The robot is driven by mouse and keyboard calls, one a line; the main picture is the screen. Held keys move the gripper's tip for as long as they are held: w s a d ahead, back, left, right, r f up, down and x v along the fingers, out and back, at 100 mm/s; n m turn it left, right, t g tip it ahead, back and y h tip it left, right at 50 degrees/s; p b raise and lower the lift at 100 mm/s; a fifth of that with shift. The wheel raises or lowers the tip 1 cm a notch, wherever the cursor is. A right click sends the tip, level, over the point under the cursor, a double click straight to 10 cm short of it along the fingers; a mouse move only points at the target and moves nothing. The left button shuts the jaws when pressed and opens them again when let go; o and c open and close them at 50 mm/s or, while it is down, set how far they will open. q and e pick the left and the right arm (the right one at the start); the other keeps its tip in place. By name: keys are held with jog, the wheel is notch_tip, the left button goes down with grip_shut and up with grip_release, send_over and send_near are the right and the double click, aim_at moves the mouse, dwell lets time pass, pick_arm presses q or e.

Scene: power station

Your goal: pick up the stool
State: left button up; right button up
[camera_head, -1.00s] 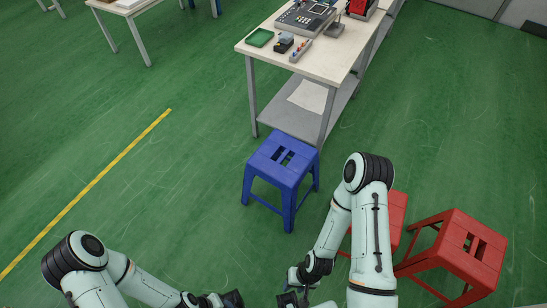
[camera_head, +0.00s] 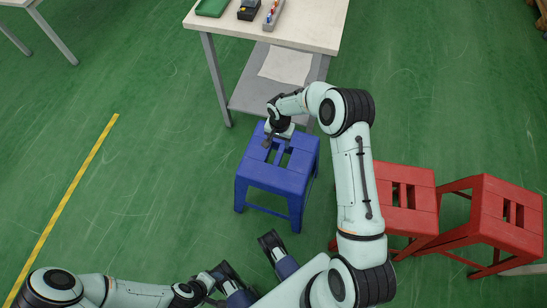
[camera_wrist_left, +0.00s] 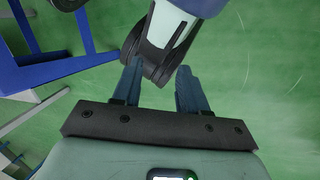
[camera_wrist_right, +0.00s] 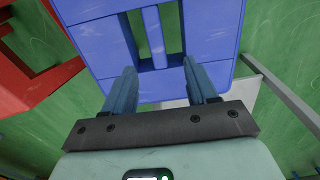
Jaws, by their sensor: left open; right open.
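A blue stool (camera_head: 277,175) with slots in its seat stands upright on the green floor, in the middle of the head view. My right gripper (camera_head: 274,138) is open at the far part of the seat. In the right wrist view, the slotted seat (camera_wrist_right: 150,15) lies in front of my open right fingers (camera_wrist_right: 162,68), with a bar between the slots roughly between them. I cannot tell whether they touch it. My left gripper (camera_head: 228,284) is low at the bottom of the head view. In the left wrist view its fingers (camera_wrist_left: 158,70) are open and hold nothing; blue stool legs (camera_wrist_left: 85,62) show at left.
Two red stools (camera_head: 405,197) (camera_head: 508,212) stand to the right of the blue one. A worktable (camera_head: 300,35) with a lower shelf (camera_head: 250,97) stands just beyond the blue stool. Open floor lies to the left, crossed by a yellow line (camera_head: 75,195).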

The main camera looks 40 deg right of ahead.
aim_at(279, 154)
jog(key=f, duration=0.4)
jog(key=f+b, duration=0.1)
jog(key=f, duration=0.1)
jog(key=shift+s+f, duration=0.15)
jog(key=shift+s, duration=0.1)
jog(key=shift+f, duration=0.55)
jog(key=f, duration=0.3)
jog(key=f+b, duration=0.1)
jog(key=shift+s+a+f, duration=0.15)
jog(key=shift+s+f, duration=0.1)
jog(key=shift+f, duration=0.35)
pick_arm(q)
jog(key=shift+t+y, duration=0.3)
jog(key=shift+t, duration=0.4)
jog(key=w+f, duration=0.1)
jog(key=w+a+f, duration=0.2)
jog(key=shift+w, duration=0.35)
jog(key=shift+d, duration=0.1)
pick_arm(e)
grip_shut()
jog(key=shift+w+r, duration=0.1)
